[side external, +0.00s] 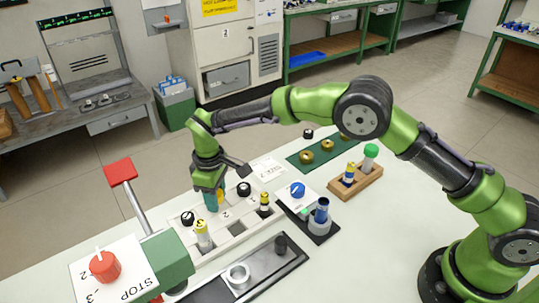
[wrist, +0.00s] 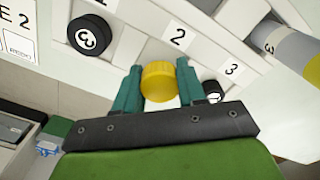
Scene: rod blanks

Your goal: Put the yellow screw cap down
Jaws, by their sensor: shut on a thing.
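My gripper (wrist: 157,78) is shut on the yellow screw cap (wrist: 158,83), which sits between its teal fingers in the wrist view. In the side view my gripper (side external: 214,200) points down over the white numbered rack (side external: 235,231), and a sliver of yellow (side external: 221,197) shows beside the fingers. I cannot tell whether the cap touches anything below it.
A yellow-topped cylinder (side external: 202,235) and black round parts (side external: 187,218) (side external: 243,189) stand close around my gripper. A black tray (side external: 295,262), a wooden block (side external: 366,187) and a green mat (side external: 313,163) lie nearby. A red lever (side external: 120,172) rises at the left.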

